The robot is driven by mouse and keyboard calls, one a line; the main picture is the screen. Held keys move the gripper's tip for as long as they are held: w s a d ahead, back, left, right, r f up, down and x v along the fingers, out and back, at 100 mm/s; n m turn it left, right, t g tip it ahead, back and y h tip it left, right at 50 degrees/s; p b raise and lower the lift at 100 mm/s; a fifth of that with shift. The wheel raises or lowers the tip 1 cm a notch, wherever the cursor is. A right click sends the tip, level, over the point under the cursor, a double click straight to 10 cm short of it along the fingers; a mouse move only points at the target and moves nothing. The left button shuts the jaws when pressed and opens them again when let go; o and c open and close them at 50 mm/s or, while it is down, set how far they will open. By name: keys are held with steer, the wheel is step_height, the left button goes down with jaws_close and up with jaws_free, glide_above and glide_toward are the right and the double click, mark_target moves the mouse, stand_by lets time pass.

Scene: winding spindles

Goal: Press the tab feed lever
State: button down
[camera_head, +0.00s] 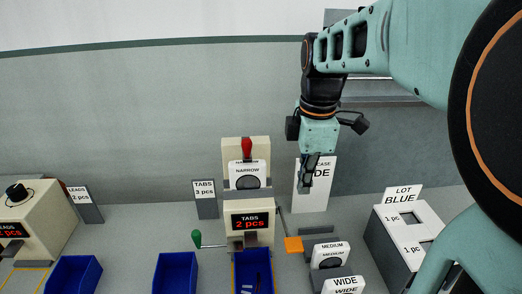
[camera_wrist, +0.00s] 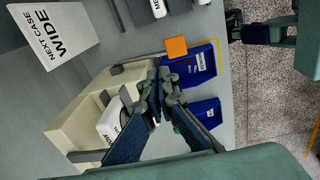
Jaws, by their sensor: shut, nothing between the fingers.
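The cream tab machine (camera_head: 249,211) stands in the middle of the bench in the head view, with a red "TABS 2 pcs" display. An orange paddle (camera_head: 293,244) on a thin arm sticks out at its right side, and a green knob (camera_head: 196,239) at its left. A red knob (camera_head: 247,147) is on top. I cannot tell by label which is the tab feed lever. My gripper (camera_head: 308,179) is shut and empty, above and right of the machine. In the wrist view its fingertips (camera_wrist: 160,84) overlap the machine; the orange paddle (camera_wrist: 176,47) shows beyond them.
A blue bin (camera_head: 239,278) with small pieces sits below the display; another blue bin (camera_head: 175,274) is left. A "NEXT CASE WIDE" sign (camera_head: 323,196) stands behind my gripper. "MEDIUM" and "WIDE" spindle holders (camera_head: 327,256) and a "LOT BLUE" box (camera_head: 408,236) are right.

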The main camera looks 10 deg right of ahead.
mark_target(295, 244)
steer(key=shift+s+a+f+g, duration=0.2)
steer(key=shift+s+f+g, duration=0.1)
steer(key=shift+s, duration=0.2)
steer(key=shift+s+a+f+g, duration=0.2)
steer(key=shift+s+f, duration=0.05)
steer(key=shift+s, duration=0.25)
steer(key=shift+f, duration=0.1)
step_height(295, 244, down, 14)
steer(key=shift+r, duration=0.1)
steer(key=shift+b, duration=0.35)
